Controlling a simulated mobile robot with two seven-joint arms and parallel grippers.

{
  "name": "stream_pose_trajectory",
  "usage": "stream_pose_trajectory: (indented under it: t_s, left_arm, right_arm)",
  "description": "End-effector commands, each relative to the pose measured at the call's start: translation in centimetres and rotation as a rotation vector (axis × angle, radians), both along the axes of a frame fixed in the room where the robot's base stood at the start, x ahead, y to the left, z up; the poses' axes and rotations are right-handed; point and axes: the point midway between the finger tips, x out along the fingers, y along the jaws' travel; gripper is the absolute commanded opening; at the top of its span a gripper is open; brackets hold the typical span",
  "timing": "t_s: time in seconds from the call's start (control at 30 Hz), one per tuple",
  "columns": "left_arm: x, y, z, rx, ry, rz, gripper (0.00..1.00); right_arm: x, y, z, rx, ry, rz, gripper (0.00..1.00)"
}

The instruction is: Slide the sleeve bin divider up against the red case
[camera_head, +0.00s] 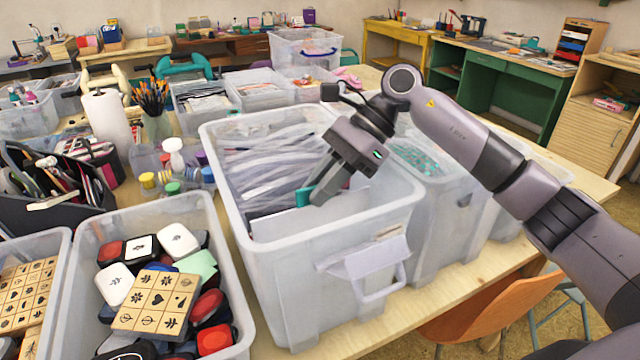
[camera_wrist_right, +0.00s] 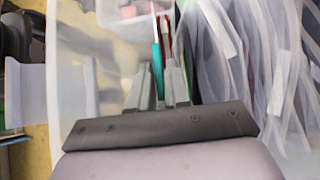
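The sleeve bin divider is a thin teal card (camera_head: 304,196) standing in the large clear bin (camera_head: 330,238), near its front. My right gripper (camera_head: 318,194) reaches down into this bin, its narrow fingers close together at the divider. In the right wrist view the teal divider (camera_wrist_right: 157,62) shows edge-on between the fingertips (camera_wrist_right: 160,72), and the gripper looks shut on it. A thin red edge (camera_wrist_right: 166,38) lies just right of the divider there; I cannot tell whether it is the red case. My left gripper is not in view.
Clear plastic sleeves (camera_head: 270,160) fill the bin behind the gripper. A bin of stamp inkpads (camera_head: 75,290) with red, black and white cases stands at left front. More bins stand behind and to the right. An orange chair (camera_head: 490,307) is at front right.

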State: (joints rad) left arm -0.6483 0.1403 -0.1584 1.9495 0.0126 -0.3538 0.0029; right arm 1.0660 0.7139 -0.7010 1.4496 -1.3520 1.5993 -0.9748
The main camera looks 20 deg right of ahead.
Motion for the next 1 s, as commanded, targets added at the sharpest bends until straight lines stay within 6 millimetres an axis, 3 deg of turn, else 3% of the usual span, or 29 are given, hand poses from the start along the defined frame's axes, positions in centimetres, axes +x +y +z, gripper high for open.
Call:
stream_pose_trajectory:
  t_s: [0.37, 0.8, 1.0]
  left_arm:
    - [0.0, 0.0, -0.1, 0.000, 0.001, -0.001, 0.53]
    - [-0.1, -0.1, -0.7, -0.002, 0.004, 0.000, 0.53]
    - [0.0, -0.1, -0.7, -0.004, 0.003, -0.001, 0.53]
  right_arm:
    - [0.0, -0.2, 0.2, 0.001, -0.001, -0.001, 0.34]
    - [0.2, -4.5, 4.5, 0.001, -0.001, -0.003, 0.34]
    - [0.2, -5.1, 5.1, 0.001, -0.001, -0.001, 0.34]
